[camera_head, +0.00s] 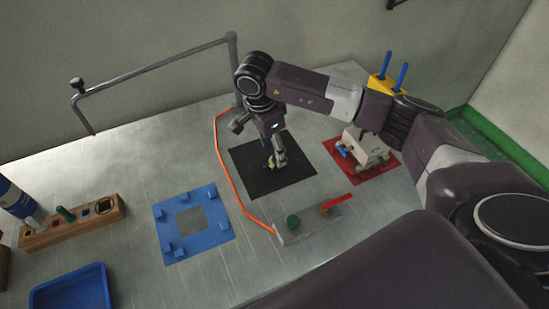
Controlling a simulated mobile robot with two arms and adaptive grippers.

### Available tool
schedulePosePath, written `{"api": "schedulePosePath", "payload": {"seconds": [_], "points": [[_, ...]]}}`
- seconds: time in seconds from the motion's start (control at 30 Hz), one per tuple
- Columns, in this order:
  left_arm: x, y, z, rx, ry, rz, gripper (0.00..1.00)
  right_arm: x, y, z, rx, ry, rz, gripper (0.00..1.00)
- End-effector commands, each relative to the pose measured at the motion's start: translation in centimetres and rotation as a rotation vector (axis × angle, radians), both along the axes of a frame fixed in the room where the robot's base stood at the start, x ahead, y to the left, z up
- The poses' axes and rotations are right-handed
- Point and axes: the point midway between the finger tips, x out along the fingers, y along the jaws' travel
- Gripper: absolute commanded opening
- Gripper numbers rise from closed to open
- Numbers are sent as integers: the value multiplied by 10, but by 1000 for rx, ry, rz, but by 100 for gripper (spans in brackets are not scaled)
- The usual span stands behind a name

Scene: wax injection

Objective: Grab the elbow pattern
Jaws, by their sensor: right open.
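My left gripper is not in view.
A grey block with a red lever (336,201) and green knob (293,222) stands in front of the mat. A blue fixture plate (168,220), a wooden rack (60,235) and a blue tray (75,289) are at left. A machine (366,146) sits on a red mat (385,164).

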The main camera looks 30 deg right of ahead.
Motion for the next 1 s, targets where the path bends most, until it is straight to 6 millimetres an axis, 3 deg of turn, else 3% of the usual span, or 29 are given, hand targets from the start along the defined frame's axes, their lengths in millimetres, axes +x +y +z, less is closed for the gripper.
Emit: {"api": "schedulePosePath", "payload": {"seconds": [0.13, 0.3, 0.57, 0.9, 1.0], "points": [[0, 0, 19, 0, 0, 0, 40, -2, 2, -19, 2, 6, -1, 54], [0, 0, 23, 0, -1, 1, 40, -1, 0, -41, 2, 3, 1, 54], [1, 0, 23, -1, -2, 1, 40, -1, -1, -46, 3, 0, 1, 54], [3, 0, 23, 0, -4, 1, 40, -1, -1, -46, 3, 1, 1, 19], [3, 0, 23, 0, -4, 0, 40, -1, -1, -46, 3, 0, 1, 17]]}}
